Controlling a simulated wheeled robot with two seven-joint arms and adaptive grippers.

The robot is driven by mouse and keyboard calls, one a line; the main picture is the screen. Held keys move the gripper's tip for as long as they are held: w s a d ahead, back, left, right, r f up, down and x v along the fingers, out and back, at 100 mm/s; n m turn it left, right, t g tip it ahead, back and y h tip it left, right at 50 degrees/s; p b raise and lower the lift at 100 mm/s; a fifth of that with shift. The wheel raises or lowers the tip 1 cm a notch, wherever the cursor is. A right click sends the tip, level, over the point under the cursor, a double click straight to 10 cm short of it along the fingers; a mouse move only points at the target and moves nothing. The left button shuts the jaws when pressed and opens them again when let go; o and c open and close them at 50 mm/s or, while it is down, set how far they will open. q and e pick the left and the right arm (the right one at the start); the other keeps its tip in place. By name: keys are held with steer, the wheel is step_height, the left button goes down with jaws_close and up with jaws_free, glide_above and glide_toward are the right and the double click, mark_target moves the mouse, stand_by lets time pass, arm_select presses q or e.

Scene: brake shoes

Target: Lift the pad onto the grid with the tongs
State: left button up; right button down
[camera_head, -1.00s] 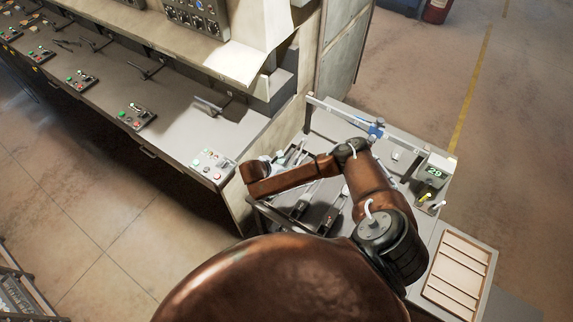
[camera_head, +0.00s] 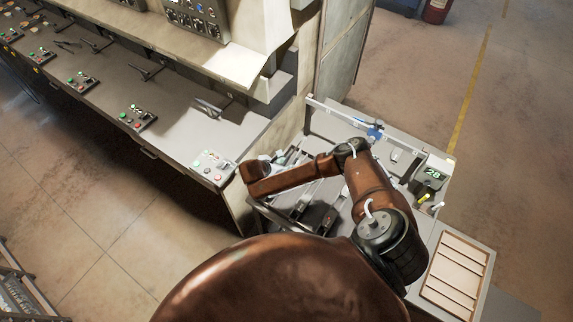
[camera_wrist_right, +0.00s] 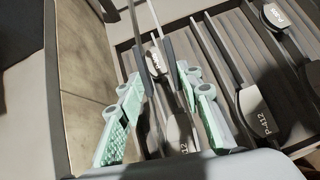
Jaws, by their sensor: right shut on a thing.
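My right gripper (camera_wrist_right: 162,112) shows in the right wrist view, with pale green fingers. It is shut on the tongs (camera_wrist_right: 171,62), whose two long thin metal arms run up between the fingers. A grey pad (camera_wrist_right: 181,133) marked with "412" lies close behind the tongs, partly hidden; I cannot tell whether the tongs grip it. Another pad marked P-412 (camera_wrist_right: 255,112) lies to the right on dark parallel slats (camera_wrist_right: 228,52). In the head view my right arm covers much of the bench and the gripper is mostly hidden. My left gripper is out of view. I cannot tell which slatted surface is the grid.
A further labelled pad (camera_wrist_right: 276,15) lies at the upper right of the wrist view. In the head view, a display (camera_head: 433,173) reads 28 on the bench's right side. A pale slatted panel (camera_head: 457,277) is at the lower right. A long console (camera_head: 180,110) stands at left.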

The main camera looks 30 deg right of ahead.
step_height(320, 180, up, 11)
steer(key=p, duration=0.5)
stand_by(0.6)
